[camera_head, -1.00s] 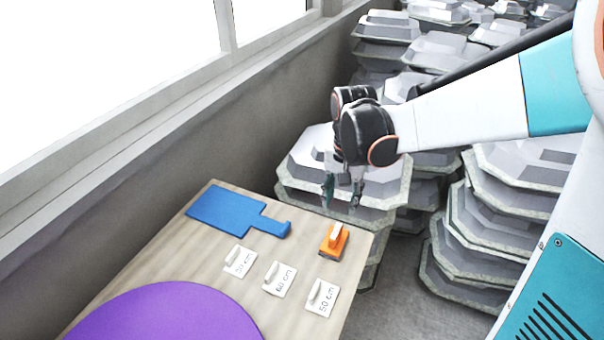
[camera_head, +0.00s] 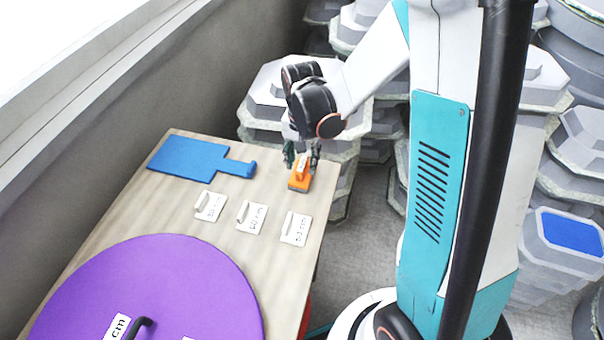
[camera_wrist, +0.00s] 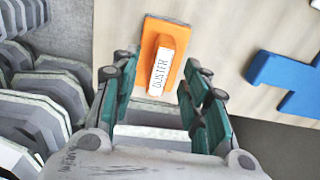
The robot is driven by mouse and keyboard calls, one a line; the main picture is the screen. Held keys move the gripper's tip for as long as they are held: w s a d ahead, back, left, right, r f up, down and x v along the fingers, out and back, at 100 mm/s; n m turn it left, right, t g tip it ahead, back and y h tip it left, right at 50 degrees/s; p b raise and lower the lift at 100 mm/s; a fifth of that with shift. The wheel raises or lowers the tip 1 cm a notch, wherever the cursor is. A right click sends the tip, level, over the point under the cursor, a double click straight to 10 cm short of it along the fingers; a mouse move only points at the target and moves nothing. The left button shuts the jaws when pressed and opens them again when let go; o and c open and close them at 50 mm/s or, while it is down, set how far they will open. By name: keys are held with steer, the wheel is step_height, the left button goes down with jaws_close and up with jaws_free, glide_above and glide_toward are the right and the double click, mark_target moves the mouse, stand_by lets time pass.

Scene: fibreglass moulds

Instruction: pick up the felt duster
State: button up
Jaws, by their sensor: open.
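The felt duster (camera_head: 299,180) is an orange block with a dark felt base and a white labelled grip. It lies on the wooden table (camera_head: 150,215) near its far right edge. In the wrist view the duster (camera_wrist: 153,45) shows its label "DUSTER" and lies just beyond the fingertips. My gripper (camera_head: 302,158) is above the duster, pointing down. In the wrist view my gripper (camera_wrist: 157,78) is open, with its green fingers apart on either side of the duster's near end. Whether a finger touches the duster cannot be told.
A blue board with a handle (camera_head: 190,157) lies left of the duster. Several white labelled pieces (camera_head: 252,217) lie in front of it. A large purple disc (camera_head: 150,290) covers the near table. Stacked grey moulds (camera_head: 262,95) stand behind the table.

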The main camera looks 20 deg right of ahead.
mark_target(302, 164)
step_height(302, 164, down, 2)
steer(key=shift+f, duration=0.2)
jaws_close()
steer(key=shift+r, duration=0.15)
step_height(302, 164, up, 20)
steer(key=p, duration=0.2)
stand_by(0.4)
steer(key=c, duration=0.7)
jaws_free()
jaws_close()
steer(key=shift+f, duration=0.2)
